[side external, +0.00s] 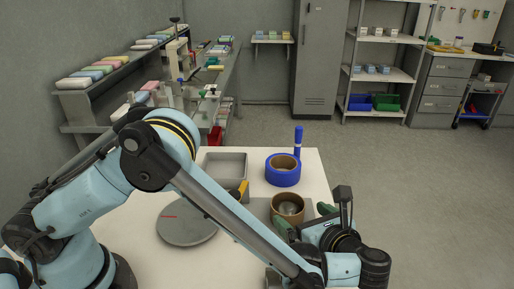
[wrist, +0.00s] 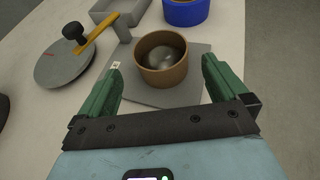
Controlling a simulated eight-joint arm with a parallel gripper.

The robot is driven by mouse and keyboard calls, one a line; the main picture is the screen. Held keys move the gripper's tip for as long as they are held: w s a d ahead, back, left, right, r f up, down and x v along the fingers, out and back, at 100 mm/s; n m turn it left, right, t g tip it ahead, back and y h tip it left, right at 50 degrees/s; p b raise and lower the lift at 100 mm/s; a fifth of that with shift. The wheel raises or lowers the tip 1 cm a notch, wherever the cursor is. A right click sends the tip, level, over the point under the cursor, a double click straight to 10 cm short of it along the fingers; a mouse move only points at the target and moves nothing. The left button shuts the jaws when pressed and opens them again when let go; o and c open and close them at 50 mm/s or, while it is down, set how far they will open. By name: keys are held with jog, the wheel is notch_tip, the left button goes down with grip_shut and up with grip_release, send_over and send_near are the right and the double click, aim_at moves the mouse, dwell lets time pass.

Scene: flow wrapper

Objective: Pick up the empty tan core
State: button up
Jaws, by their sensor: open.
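The tan core (wrist: 151,72) is a short brown ring standing upright on a grey plate (wrist: 190,88). Inside it a rounded, shiny grey piece shows. In the side external view the core (side external: 288,213) stands near the table's right side, partly behind my gripper. My gripper (wrist: 163,80) has green fingers spread apart in the wrist view. One finger is to the left of the core and one to its right, both a little nearer the camera. In the side external view my gripper (side external: 307,224) is beside the core, and whether it touches is unclear.
A blue tape roll (side external: 283,170) and a blue marker-like cylinder (side external: 298,141) stand behind the core. A grey open tray (side external: 226,165) is at the back left.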

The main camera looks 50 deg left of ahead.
aim_at(286, 204)
jog(key=x, duration=0.7)
jog(key=shift+a+f, duration=0.1)
jog(key=c, duration=0.8)
